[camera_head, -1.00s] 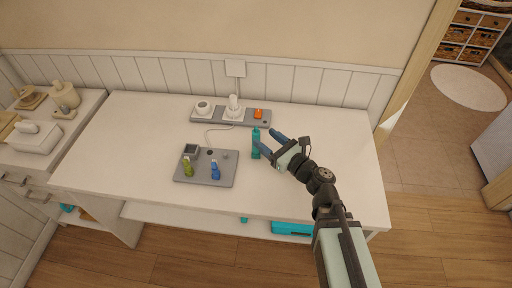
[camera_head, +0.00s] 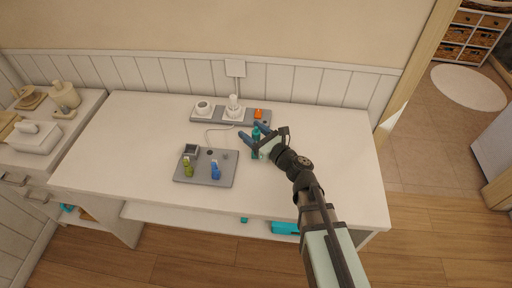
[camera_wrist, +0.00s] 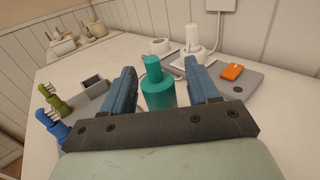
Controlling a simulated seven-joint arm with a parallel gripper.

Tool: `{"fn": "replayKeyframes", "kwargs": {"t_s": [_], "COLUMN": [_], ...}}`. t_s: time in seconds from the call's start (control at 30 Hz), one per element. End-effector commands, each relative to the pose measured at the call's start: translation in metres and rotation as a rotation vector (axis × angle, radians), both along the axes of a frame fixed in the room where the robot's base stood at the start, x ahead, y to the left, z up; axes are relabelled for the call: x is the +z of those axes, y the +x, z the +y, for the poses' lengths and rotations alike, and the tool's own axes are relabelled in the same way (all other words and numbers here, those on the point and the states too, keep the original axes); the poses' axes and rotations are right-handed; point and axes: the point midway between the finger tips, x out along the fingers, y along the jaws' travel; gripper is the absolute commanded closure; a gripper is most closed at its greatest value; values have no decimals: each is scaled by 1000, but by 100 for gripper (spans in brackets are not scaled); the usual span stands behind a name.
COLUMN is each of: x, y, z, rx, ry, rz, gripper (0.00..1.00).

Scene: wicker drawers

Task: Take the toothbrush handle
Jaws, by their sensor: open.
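The toothbrush handle is a teal upright cylinder with a narrower top (camera_wrist: 159,92), standing on the white table. In the head view the teal handle (camera_head: 255,154) is partly hidden by my gripper (camera_head: 250,129). My gripper is open, with one blue finger on each side of the handle in the wrist view (camera_wrist: 160,68). Small gaps show between the fingers and the handle, so it is not clamped. A green brush head (camera_wrist: 53,100) and a blue brush head (camera_wrist: 52,124) stand on the grey tray (camera_head: 225,168), left of the handle.
A grey rear tray (camera_head: 180,116) along the back holds a white charger-like piece (camera_head: 234,108), a round white cup-like piece (camera_head: 203,107) and an orange block (camera_head: 258,113). A small dark square box (camera_head: 191,150) sits on the front tray. The table's right side is clear.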

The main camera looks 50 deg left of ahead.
Motion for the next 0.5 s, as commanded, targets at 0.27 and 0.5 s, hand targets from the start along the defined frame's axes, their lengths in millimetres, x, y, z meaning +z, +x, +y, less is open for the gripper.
{"fn": "replayKeyframes", "kwargs": {"t_s": [0.27,0.5], "x": [0,0], "y": [-1,-1], "z": [3,3], "rx": [0,0], "ry": [0,0], "rz": [0,0], "gripper": [42,65]}}
